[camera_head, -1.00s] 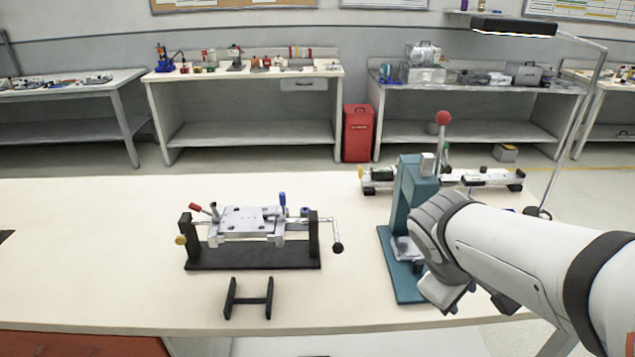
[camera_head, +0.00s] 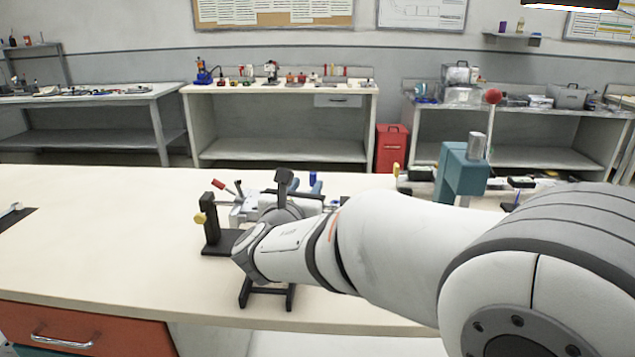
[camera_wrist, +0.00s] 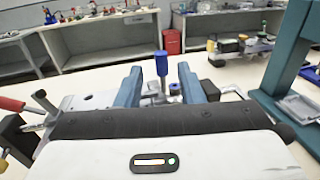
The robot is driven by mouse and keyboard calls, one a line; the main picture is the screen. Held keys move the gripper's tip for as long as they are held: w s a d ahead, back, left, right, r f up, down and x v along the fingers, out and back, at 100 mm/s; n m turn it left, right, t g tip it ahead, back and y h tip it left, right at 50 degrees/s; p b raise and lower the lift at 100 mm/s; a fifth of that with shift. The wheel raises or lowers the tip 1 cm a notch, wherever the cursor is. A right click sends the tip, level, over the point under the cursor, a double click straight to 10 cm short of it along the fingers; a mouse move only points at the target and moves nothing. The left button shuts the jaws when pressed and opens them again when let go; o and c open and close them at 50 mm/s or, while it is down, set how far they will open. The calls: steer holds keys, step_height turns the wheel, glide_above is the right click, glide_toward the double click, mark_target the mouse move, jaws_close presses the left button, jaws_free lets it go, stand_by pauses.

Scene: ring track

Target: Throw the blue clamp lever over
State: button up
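The blue clamp lever (camera_wrist: 161,66) stands upright on the metal clamping fixture, and its blue top also shows in the head view (camera_head: 313,177). My gripper (camera_wrist: 159,72) is open, with one blue-grey finger on each side of the lever as the wrist view sees it. A gap shows between the lever and each finger. I cannot tell whether the lever is fully between the fingertips or just beyond them. In the head view my arm hides most of the fixture (camera_head: 237,215). A red-handled lever (camera_head: 219,185) is at its left.
A teal press (camera_head: 463,172) with a red knob stands to the right, close behind my arm. A small black stand (camera_head: 290,297) is in front of the fixture. Another fixture (camera_head: 418,176) lies farther back.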

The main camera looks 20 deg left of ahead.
mark_target(313, 179)
steer(key=w, duration=0.5)
steer(key=shift+w, duration=0.4)
steer(key=shift+c, duration=0.5)
jaws_close()
steer(key=shift+d, duration=0.3)
steer(key=shift+a, duration=0.2)
steer(key=shift+m+b, duration=0.3)
steer(key=shift+b, duration=0.15)
